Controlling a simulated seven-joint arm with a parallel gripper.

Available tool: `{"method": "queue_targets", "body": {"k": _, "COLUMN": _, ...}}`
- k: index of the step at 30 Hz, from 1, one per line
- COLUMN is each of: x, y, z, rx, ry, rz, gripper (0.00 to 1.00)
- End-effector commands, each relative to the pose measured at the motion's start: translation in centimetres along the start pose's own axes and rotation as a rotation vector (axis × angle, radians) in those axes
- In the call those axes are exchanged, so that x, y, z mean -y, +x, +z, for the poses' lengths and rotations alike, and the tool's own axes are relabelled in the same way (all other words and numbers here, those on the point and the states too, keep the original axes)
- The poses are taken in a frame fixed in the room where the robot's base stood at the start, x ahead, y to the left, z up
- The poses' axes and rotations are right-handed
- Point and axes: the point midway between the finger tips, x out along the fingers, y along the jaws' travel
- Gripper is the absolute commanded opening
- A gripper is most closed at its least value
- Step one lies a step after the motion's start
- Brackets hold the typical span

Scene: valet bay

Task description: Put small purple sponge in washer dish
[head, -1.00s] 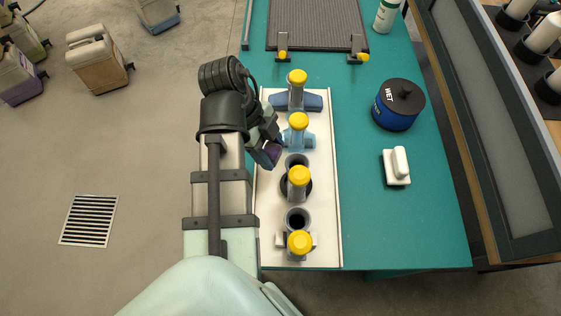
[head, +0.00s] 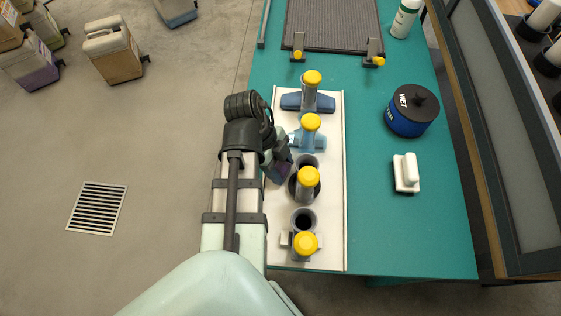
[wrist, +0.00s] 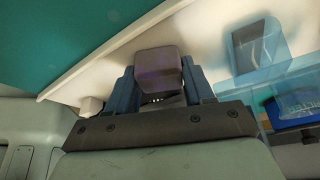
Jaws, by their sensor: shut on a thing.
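My gripper (wrist: 160,92) is shut on the small purple sponge (wrist: 160,65), a dark purple block between its two blue-grey fingers in the wrist view. In the head view the sponge (head: 281,173) shows at the left side of the white tray (head: 336,225), beside the third yellow-capped post. Its height above the tray is hard to tell. A round dark dish (head: 293,186) sits around that post, and a dark open cup (head: 303,219) stands nearer. A translucent light blue piece (wrist: 262,50) lies right of the sponge in the wrist view. I cannot tell which is the washer dish.
Several yellow-capped posts (head: 312,77) stand in a row along the tray. A blue tub with a black lid (head: 408,120) and a white handled block (head: 406,184) are on the green bench (head: 380,230). The bench's near right is clear.

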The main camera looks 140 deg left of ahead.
Motion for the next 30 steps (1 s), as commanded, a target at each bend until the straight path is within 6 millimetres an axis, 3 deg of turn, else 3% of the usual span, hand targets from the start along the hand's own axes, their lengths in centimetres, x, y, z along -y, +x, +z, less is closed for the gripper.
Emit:
{"method": "queue_targets", "body": {"k": 10, "x": 0.01, "y": 0.21, "z": 0.09, "rx": 0.0, "ry": 0.0, "rz": 0.0, "gripper": 0.24}}
{"method": "queue_targets", "body": {"k": 11, "x": 0.01, "y": 0.24, "z": 0.11, "rx": 0.0, "ry": 0.0, "rz": 0.0, "gripper": 0.53}}
{"method": "queue_targets", "body": {"k": 18, "x": 0.02, "y": 0.2, "z": 0.09, "rx": 0.0, "ry": 0.0, "rz": -0.001, "gripper": 0.76}}
{"method": "queue_targets", "body": {"k": 30, "x": 0.07, "y": -0.35, "z": 0.0, "rx": 0.001, "ry": 0.001, "rz": -0.002, "gripper": 0.78}}
